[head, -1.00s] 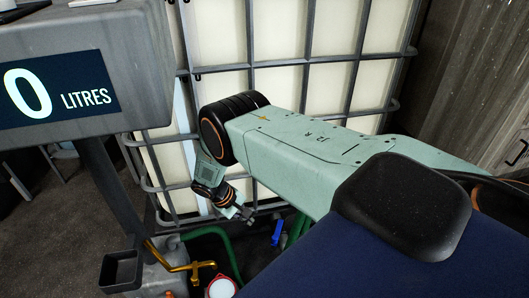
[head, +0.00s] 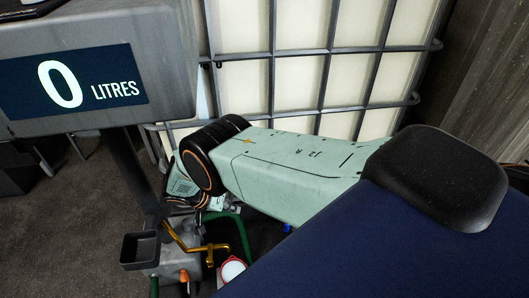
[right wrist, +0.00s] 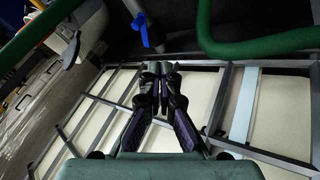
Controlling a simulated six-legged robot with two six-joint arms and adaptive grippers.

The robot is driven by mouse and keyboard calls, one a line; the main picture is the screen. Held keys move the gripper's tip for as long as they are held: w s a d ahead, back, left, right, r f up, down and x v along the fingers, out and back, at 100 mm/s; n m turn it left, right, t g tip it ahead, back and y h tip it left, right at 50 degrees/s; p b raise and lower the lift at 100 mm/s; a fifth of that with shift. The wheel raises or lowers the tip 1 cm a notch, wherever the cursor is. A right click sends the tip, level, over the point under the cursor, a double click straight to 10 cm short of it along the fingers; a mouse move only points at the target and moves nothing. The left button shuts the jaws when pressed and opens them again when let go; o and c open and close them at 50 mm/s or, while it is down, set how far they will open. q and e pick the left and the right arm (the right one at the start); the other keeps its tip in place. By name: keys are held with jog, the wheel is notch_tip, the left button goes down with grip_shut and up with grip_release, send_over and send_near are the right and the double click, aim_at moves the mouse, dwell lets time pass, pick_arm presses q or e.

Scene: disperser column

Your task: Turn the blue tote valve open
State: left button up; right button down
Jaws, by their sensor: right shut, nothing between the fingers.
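The blue tote valve handle (head: 288,228) is a small blue sliver just below my right arm in the head view, mostly hidden. In the right wrist view the blue handle (right wrist: 143,30) shows more fully, beyond the fingertips and a little to their left. My right gripper (right wrist: 157,72) is shut and empty, apart from the handle. The caged white tote (head: 300,88) stands behind the arm. My left gripper is in neither view.
A green hose (head: 242,235) curves beside the valve; it shows large in the right wrist view (right wrist: 240,45). A brass tap (head: 188,240) and black open box (head: 140,249) stand lower left. A display reading 0 LITRES (head: 75,82) fills the upper left.

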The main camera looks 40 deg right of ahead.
jog(key=s+b+x, duration=0.1)
jog(key=b+x, duration=0.3)
jog(key=x, duration=0.6)
jog(key=s+d+r+b+x, duration=0.1)
jog(key=s+b+x, duration=0.1)
jog(key=x, duration=0.9)
jog(key=shift+d+b, duration=0.4)
jog(key=shift+b, duration=0.45)
jog(key=shift+s, duration=0.1)
jog(key=shift+s+d+n+p, duration=0.1)
jog(key=shift+s+n+p, duration=0.3)
jog(key=shift+p, duration=0.2)
